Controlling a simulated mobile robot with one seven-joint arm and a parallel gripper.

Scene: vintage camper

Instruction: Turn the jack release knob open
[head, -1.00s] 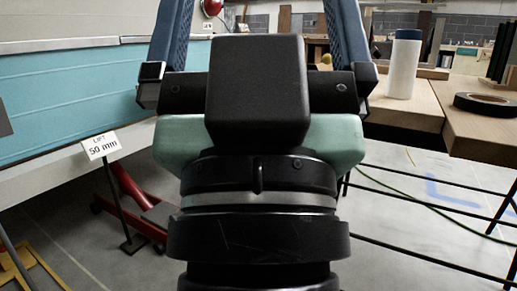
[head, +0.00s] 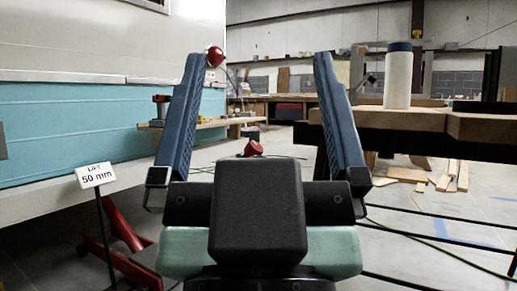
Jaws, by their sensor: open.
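My gripper (head: 259,57) is in the middle of the head view, its two blue fingers pointing up and away and spread wide apart. Nothing is held between them. A red floor jack (head: 130,250) stands low on the left, beside the camper (head: 80,130); part of it is cut off or hidden. I cannot make out a release knob on it. A small red object (head: 254,149) shows beyond the palm, in the gap between the fingers. I cannot tell whether it is a knob.
A workbench (head: 440,122) with a white bottle (head: 398,75) is close on the right. Wood pieces (head: 455,175) and a green hose lie on the floor.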

